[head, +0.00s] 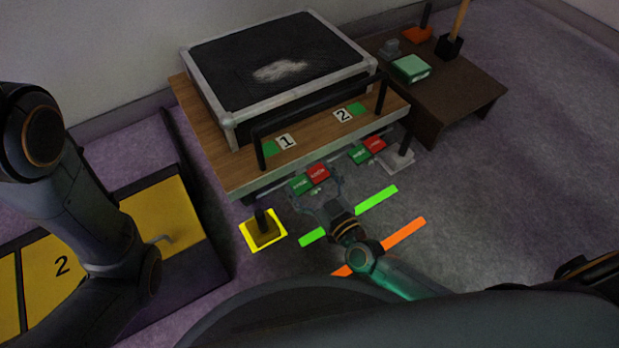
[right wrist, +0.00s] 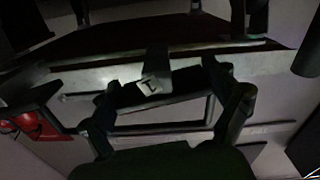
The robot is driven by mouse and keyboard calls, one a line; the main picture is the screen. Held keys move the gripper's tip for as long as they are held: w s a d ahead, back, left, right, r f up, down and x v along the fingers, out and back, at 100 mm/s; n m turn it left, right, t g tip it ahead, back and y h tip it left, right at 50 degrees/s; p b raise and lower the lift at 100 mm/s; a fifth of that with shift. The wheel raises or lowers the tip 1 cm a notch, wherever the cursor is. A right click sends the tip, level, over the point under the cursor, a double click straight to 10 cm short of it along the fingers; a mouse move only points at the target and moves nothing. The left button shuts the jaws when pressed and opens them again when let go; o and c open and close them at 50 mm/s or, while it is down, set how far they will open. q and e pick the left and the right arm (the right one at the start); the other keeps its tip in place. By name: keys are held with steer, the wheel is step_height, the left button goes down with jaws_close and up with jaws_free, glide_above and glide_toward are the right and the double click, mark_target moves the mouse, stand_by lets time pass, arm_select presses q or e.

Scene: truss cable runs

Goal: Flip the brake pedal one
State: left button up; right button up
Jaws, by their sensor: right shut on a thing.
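The wooden cart (head: 215,150) carries labels 1 (head: 286,142) and 2 (head: 343,115). Below its front edge near label 1 is a green and red pair of plates (head: 310,179); a similar pair (head: 367,150) is below label 2. My right gripper (head: 316,196) is low, just in front of the first pair. In the right wrist view a dark piece with a white tag marked 1, brake pedal one (right wrist: 152,84), is between the fingers of my right gripper (right wrist: 172,100), which is shut on it. The pedal's exact tilt is hard to tell. My left gripper is out of view.
A black case (head: 280,70) lies on the cart behind a black handle. A yellow-edged pad (head: 263,230) with a black post stands left of my right gripper. Green (head: 377,200) and orange (head: 404,235) floor strips lie right. A dark table (head: 460,95) stands back right.

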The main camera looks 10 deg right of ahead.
steer(key=shift+r+m+p, duration=0.1)
steer(key=shift+m+p, duration=0.5)
steer(key=shift+m, duration=0.4)
steer(key=shift+m+p, duration=0.35)
steer(key=shift+m, duration=0.95)
steer(key=o, duration=0.9)
